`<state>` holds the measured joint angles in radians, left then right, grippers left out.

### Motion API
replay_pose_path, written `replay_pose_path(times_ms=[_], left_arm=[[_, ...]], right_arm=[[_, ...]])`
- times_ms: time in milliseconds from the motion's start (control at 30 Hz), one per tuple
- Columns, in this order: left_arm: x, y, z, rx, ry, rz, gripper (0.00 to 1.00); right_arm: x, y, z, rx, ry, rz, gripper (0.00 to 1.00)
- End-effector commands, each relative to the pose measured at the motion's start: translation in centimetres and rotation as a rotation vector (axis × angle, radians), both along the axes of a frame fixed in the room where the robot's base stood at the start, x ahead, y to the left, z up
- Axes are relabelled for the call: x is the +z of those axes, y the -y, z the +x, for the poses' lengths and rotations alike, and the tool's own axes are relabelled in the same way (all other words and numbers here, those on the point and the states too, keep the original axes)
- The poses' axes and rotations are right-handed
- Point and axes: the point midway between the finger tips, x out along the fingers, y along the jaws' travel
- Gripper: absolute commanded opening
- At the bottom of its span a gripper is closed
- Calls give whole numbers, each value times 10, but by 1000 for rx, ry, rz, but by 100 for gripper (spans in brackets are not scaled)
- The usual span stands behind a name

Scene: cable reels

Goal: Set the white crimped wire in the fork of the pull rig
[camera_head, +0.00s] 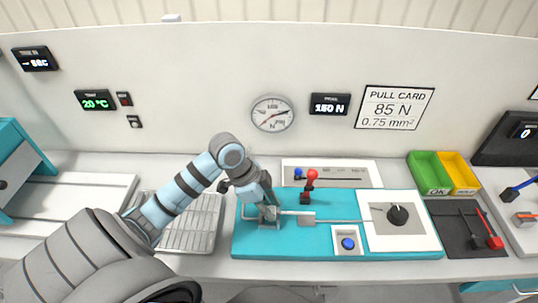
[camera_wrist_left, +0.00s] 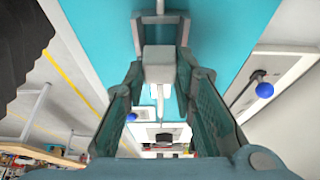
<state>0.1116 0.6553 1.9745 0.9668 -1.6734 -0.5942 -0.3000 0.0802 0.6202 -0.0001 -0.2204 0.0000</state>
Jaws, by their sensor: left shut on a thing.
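The teal pull rig (camera_head: 340,242) lies on the bench. A grey upright fitting that looks like its fork (camera_head: 268,222) stands at its left end. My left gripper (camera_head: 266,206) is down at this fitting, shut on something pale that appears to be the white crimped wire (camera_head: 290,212). The gripper hides much of the wire and fork, so I cannot tell whether the wire sits in the fork. In the left wrist view, a pale grey block (camera_wrist_left: 158,65) shows between the fingers, in front of a U-shaped bracket. My right gripper is out of view.
Green (camera_head: 428,172) and yellow (camera_head: 458,172) bins stand at right. Gauges and displays line the back wall.

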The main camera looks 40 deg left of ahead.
Motion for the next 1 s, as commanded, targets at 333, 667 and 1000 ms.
replay_pose_path(times_ms=[333,667,1000], left_arm=[[-12,0,0,0,0,0,0],[-21,0,0,1,0,0,28],[-20,0,0,1,-1,1,48]], right_arm=[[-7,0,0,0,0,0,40],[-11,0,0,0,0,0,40],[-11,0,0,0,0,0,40]])
